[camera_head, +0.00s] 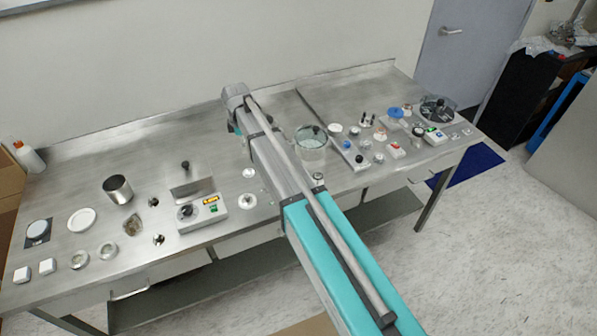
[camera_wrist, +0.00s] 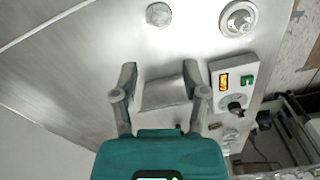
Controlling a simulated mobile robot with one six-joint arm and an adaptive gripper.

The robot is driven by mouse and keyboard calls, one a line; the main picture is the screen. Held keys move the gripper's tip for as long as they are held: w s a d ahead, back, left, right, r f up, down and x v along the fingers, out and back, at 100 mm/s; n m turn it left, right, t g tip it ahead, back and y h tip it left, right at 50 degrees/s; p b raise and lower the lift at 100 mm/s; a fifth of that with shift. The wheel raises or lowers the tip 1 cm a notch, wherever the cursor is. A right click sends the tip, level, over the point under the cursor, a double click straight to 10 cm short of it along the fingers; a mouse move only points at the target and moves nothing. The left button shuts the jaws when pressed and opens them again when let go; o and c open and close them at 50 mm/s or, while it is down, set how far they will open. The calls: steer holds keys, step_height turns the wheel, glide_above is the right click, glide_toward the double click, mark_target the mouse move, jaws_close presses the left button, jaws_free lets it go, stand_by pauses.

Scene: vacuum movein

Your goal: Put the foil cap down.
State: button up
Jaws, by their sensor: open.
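My gripper (camera_wrist: 159,72) is open in the wrist view, its two fingers wide apart with nothing held between them. A round, pale silvery piece (camera_wrist: 159,14) lies on the bench beyond the fingertips; it may be the foil cap, but I cannot be sure. It also seems to show in the head view (camera_head: 248,173), left of my arm. A white, ringed round piece (camera_wrist: 238,18) lies beside it, apart from it. In the head view my gripper is mostly hidden by my arm.
A control box with a yellow display (camera_head: 203,212) stands beside a metal plate (camera_head: 193,190). A steel cup (camera_head: 118,189) and small dishes are on the left of the bench (camera_head: 75,187). A glass vessel (camera_head: 311,143) and several small parts crowd the right. The bench's back-left is clear.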

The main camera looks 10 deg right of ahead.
steer(key=s+d+m, duration=1.8)
steer(key=s+d, duration=0.5)
steer(key=s, duration=0.2)
steer(key=shift+s+d, duration=0.15)
steer(key=shift+s, duration=0.2)
